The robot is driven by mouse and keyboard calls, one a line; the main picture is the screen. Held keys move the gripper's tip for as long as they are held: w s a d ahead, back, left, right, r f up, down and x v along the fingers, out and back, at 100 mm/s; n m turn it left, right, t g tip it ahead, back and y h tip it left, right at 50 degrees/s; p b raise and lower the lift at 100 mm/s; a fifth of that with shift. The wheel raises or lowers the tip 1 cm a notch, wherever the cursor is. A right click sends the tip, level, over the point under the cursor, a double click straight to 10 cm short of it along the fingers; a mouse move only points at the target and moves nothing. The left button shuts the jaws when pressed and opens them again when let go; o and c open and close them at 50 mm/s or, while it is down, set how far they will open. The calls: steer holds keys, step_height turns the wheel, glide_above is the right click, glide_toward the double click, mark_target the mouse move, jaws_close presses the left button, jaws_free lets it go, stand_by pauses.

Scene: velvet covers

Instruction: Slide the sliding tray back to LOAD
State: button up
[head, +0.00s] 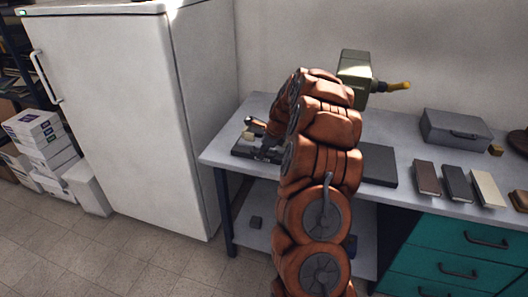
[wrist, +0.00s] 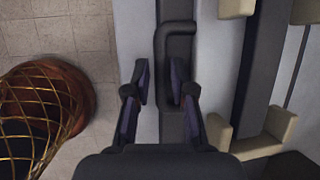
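A dark low fixture (head: 240,152) sits at the left end of the bench, partly hidden by my arm; I take it to hold the sliding tray. Whether a pad touches the handle is unclear. Beige corner blocks (wrist: 265,137) stand on the right. In the head view my gripper (head: 265,142) is low over the fixture. No LOAD mark is readable.
A green machine (head: 355,70) with a yellow tip stands behind my arm. A dark flat plate (head: 379,166), several small books and a grey case (head: 455,130) lie on the right of the bench (head: 222,150). A white fridge (head: 110,110) stands left.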

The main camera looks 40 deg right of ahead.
steer(key=shift+o, duration=0.9)
steer(key=shift+s+d, duration=0.1)
steer(key=shift+d, duration=0.05)
steer(key=shift+r, duration=0.15)
steer(key=v, duration=1.2)
